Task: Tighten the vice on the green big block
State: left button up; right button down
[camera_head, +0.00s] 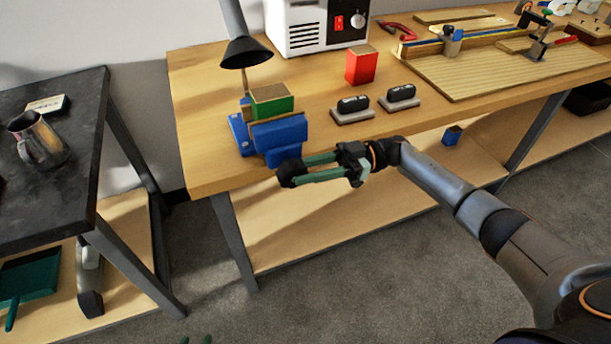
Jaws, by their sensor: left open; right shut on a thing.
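The blue vice (278,135) stands at the left front edge of the wooden workbench. The green big block (272,106), with a brown top, sits upright between its jaws; I cannot tell how tightly the jaws touch it. My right gripper (288,172) reaches in from the right and is shut at the front of the vice, just below the blue front jaw. The vice handle there is mostly hidden by the fingertips.
A black lamp (246,52) hangs close behind the vice. A red block (361,65) and two black-topped erasers (353,106) stand to the right on the bench (205,110). A dark table (75,190) with a metal jug (38,140) is at the left. The floor in front is clear.

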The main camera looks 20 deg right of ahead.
jog(key=shift+s+f+y+b, duration=0.25)
jog(key=shift+f+y+b, duration=0.05)
dwell(0.4)
jog(key=c, duration=0.9)
grip_release()
jog(key=shift+s, duration=0.15)
jog(key=shift+o, duration=0.2)
jog(key=shift+r, duration=0.1)
